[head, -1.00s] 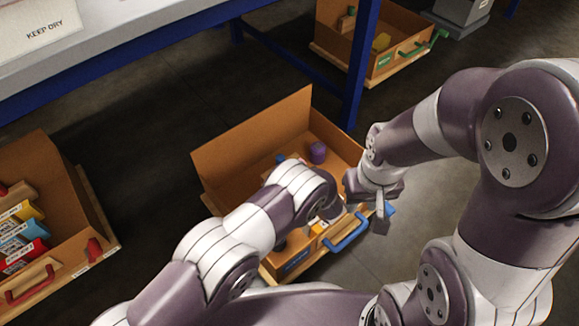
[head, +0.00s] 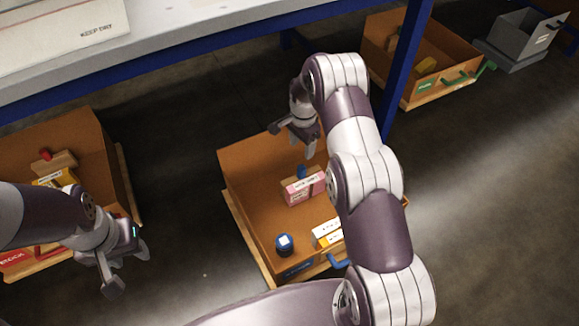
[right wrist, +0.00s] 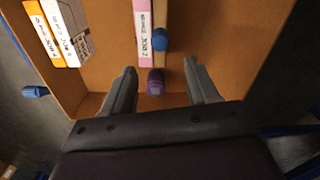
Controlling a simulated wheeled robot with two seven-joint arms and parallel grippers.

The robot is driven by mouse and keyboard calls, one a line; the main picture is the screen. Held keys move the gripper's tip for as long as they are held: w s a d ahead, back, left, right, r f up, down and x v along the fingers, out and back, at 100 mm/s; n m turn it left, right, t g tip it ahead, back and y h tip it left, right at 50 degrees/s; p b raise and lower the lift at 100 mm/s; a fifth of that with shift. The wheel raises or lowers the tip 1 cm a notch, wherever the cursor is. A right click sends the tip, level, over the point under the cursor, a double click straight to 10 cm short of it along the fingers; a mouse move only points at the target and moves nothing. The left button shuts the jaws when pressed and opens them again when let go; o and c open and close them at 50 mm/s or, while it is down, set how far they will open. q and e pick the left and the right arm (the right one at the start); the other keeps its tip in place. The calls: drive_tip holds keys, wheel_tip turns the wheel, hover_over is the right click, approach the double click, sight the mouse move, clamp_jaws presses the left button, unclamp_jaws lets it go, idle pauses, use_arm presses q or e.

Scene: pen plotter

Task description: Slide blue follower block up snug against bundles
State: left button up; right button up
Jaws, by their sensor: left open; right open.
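The middle box holds a tan follower block (right wrist: 160,15) with a blue knob (right wrist: 161,40), beside a pink bundle (right wrist: 145,30) with no clear gap between them. In the head view the blue knob (head: 302,171) shows behind the pink bundle (head: 303,187); the block itself is mostly hidden. White and orange bundles (right wrist: 55,30) stand apart from the pink one, across bare floor. My right gripper (right wrist: 160,68) is open at the box's far side, with a purple cylinder (right wrist: 155,82) appearing between its fingers. My left gripper (head: 128,270) is open and empty, left of the box.
A left box (head: 95,150) stands by my left arm. A blue table leg (head: 405,75) rises behind. A green-handled box (head: 395,45) is at back right.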

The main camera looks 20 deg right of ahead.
sight(301, 168)
wheel_tip(301, 168, down, 12)
drive_tip(key=b, duration=0.6)
drive_tip(key=shift+f, duration=0.1)
use_arm(q)
wheel_tip(301, 168, down, 7)
drive_tip(key=shift+w, duration=0.15)
